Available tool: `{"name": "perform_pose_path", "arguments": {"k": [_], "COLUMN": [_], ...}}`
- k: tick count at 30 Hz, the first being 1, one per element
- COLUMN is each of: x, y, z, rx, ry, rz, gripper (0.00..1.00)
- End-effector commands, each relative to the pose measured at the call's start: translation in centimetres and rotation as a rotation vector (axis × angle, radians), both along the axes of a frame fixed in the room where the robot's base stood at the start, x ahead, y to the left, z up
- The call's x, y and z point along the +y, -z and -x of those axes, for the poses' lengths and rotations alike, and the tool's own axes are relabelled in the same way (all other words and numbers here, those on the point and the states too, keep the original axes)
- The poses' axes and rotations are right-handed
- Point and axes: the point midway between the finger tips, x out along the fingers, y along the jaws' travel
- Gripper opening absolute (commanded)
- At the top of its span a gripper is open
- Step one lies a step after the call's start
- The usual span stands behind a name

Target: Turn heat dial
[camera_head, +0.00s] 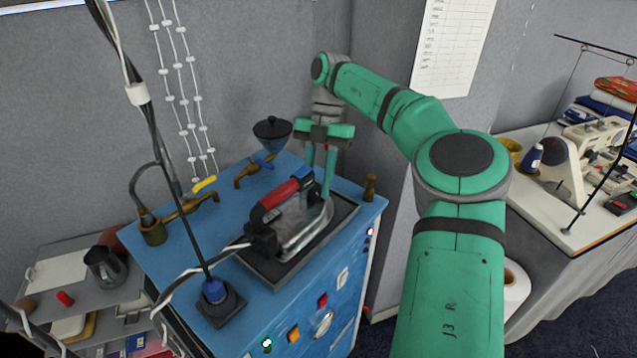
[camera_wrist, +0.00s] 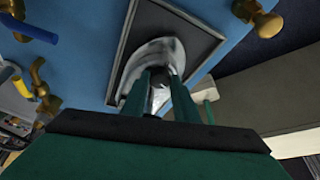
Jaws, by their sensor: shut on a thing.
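A silver clothes iron (camera_head: 303,230) with a red and black handle (camera_head: 279,196) rests on a dark tray (camera_head: 348,212) on top of a blue cabinet. My green gripper (camera_head: 318,190) reaches down from above to the front part of the iron. In the wrist view my gripper (camera_wrist: 161,78) has its two fingers on either side of a small dark round part, which looks like the heat dial (camera_wrist: 172,74). The fingers are closed on it. The silver iron body (camera_wrist: 153,58) shows around them. The dial's markings cannot be read, and in the head view the fingers hide it.
Cables hang at the left. A grey shelf with a metal jug (camera_head: 105,267) stands left; a sewing table (camera_head: 560,215) stands right.

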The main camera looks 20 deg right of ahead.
Motion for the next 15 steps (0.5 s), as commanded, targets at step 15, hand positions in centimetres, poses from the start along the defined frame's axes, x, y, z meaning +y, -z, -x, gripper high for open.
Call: {"name": "perform_pose_path", "arguments": {"k": [15], "x": [0.67], "y": [0.01], "z": [-0.21], "rx": [0.001], "ry": [-0.471], "rz": [-0.001], "gripper": [0.04]}}
